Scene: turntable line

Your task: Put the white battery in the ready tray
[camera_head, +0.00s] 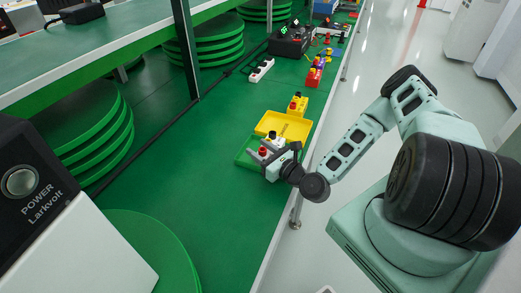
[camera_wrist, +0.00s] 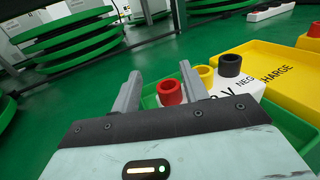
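The white battery (camera_wrist: 240,86) has a black terminal, a red one and a yellow part on top. It appears to sit in the green tray (camera_wrist: 285,124), which also shows in the head view (camera_head: 242,158). My gripper (camera_wrist: 160,74) is open at the battery's red-terminal end. The red terminal shows between the fingers, nearer the right finger, which hides part of the battery. In the head view my gripper (camera_head: 263,157) is over the green tray and covers much of the battery. I cannot tell whether the fingers touch it. I see no label naming the ready tray.
A white power strip (camera_head: 262,70) and a black case (camera_head: 291,42) stand farther back. Green discs (camera_head: 95,125) are stacked at left. The near green surface is clear.

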